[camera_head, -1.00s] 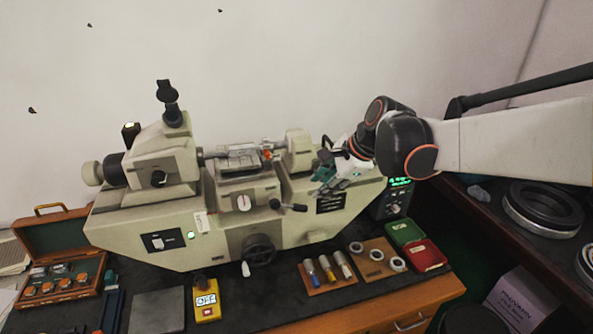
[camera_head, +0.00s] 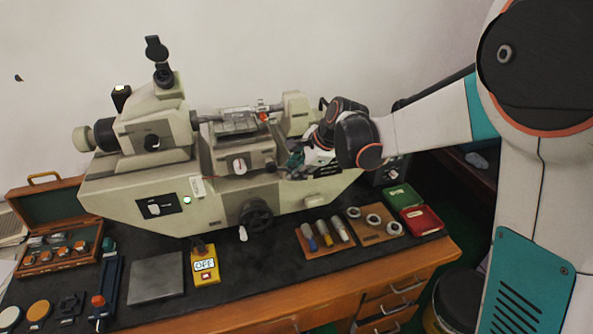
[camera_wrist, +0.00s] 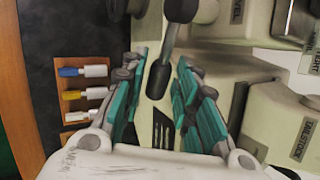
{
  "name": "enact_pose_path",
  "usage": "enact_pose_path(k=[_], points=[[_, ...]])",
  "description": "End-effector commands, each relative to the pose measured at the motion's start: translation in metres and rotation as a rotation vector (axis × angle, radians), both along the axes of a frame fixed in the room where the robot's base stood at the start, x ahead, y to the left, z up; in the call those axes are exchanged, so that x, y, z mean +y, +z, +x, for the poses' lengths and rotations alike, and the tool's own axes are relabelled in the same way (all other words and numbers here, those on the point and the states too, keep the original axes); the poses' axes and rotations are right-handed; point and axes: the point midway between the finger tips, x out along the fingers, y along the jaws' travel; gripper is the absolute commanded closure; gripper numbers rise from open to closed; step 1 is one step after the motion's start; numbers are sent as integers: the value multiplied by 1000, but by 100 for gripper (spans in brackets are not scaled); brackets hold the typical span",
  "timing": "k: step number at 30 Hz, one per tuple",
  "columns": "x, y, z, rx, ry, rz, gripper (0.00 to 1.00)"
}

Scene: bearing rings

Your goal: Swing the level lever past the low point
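The level lever (camera_wrist: 158,80) shows in the wrist view as a grey rod with a black grip, hanging from a black hub near the LEVEL label. My gripper (camera_wrist: 162,64) is open, with a teal-padded finger on each side of the lever's black grip and visible gaps to both. I cannot tell whether the grip lies fully between the fingers in depth. In the head view my gripper (camera_head: 296,160) is at the right front of the cream measuring machine (camera_head: 150,205) and hides most of the lever.
A handwheel (camera_head: 256,214) sits low on the machine's front. A wooden block with several coloured-handled pins (camera_head: 325,236) and a board of rings (camera_head: 374,222) lie on the bench in front. Red (camera_head: 422,219) and green (camera_head: 403,196) cases stand at the right.

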Motion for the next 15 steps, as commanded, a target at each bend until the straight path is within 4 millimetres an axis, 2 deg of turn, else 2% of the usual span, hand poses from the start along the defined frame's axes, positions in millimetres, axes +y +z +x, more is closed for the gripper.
enact_pose_path(k=[11, 15], points=[[2, -5, 2, 0, 0, 0, 72], [2, -5, 2, 0, 0, 0, 100]])
